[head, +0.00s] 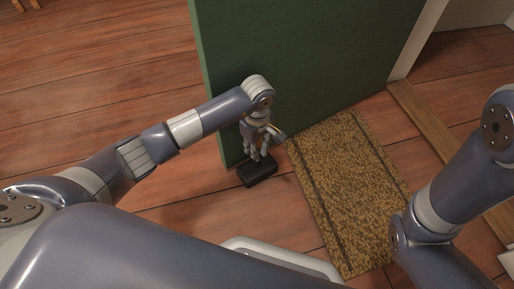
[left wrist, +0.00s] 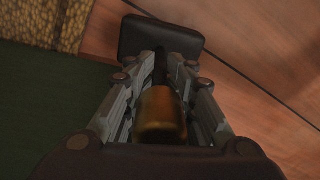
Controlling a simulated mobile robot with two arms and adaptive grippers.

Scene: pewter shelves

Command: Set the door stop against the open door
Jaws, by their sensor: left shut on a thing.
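The door stop has a black block-shaped base (head: 258,172) and, in the left wrist view, a brass-coloured knob (left wrist: 160,112) on a dark stem. My left gripper (head: 259,156) points down over the base and is shut on the door stop, with the knob between its fingers. The dark base also shows beyond the fingertips. The open green door (head: 300,60) stands just behind the gripper, and the base is close to its lower edge near the free end. I cannot tell whether base and door touch, or whether the base rests on the floor. My right gripper is out of view.
A brown doormat (head: 350,185) with dark stripes lies right of the door stop. A wooden threshold (head: 425,115) and a white door frame (head: 415,40) are beyond it. The reddish plank floor (head: 100,75) is clear left of the door.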

